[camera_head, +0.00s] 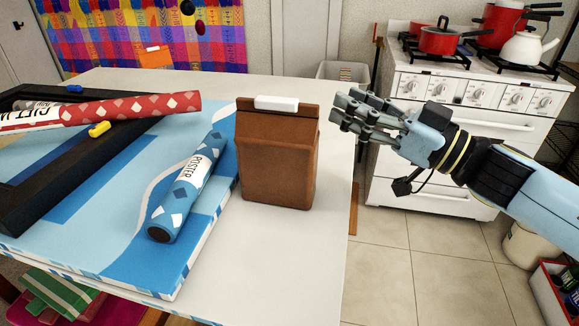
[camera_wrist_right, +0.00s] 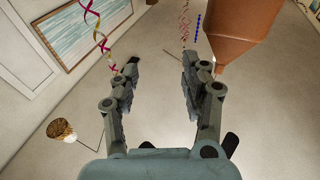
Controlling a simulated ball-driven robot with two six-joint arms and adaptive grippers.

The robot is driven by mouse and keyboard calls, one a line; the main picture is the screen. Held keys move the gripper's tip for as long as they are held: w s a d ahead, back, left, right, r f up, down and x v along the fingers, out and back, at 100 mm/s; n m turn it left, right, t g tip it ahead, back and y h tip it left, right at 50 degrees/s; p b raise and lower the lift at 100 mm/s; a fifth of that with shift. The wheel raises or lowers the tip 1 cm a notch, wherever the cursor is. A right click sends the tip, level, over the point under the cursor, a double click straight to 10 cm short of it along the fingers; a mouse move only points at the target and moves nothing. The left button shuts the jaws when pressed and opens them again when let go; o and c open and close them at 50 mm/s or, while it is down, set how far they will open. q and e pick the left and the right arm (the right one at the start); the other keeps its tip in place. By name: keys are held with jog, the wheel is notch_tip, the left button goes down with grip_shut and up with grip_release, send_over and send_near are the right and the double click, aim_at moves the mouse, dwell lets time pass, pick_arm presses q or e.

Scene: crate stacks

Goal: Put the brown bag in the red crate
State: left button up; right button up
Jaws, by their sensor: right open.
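The brown bag (camera_head: 278,160) stands upright on the white table, with a white clip across its folded top. My right gripper (camera_head: 345,108) is open and empty to the right of the bag, near its upper part, with a small gap in the picture. In the right wrist view, its fingers (camera_wrist_right: 160,66) are spread with nothing between them. A red-rimmed crate (camera_head: 541,296) with dark items in it shows partly at the bottom right, cut off by the picture edge. My left gripper is out of view.
A blue poster tube (camera_head: 188,187) lies left of the bag on a blue picture board. A white stove (camera_head: 475,100) stands behind at right. Bare table (camera_head: 285,265) lies before the bag.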

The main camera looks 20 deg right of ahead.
aim_at(267, 100)
jog(key=a+n+g+y, duration=0.1)
jog(key=a+g, duration=0.1)
jog(key=a+n+g+y, duration=0.1)
jog(key=a+y, duration=0.1)
jog(key=s+a+r+n+g+y, duration=0.1)
jog(key=a+n+g, duration=0.1)
jog(key=a, duration=0.1)
jog(key=shift+g+y+p, duration=0.3)
jog(key=shift+y, duration=0.1)
jog(key=x, duration=0.2)
jog(key=p+x, duration=0.1)
jog(key=x, duration=0.2)
jog(key=shift+s+a+f, duration=0.1)
jog(key=shift+a, duration=0.35)
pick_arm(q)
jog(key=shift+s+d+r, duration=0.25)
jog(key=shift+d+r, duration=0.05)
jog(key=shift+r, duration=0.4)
pick_arm(e)
jog(key=shift+d, duration=0.1)
grip_shut()
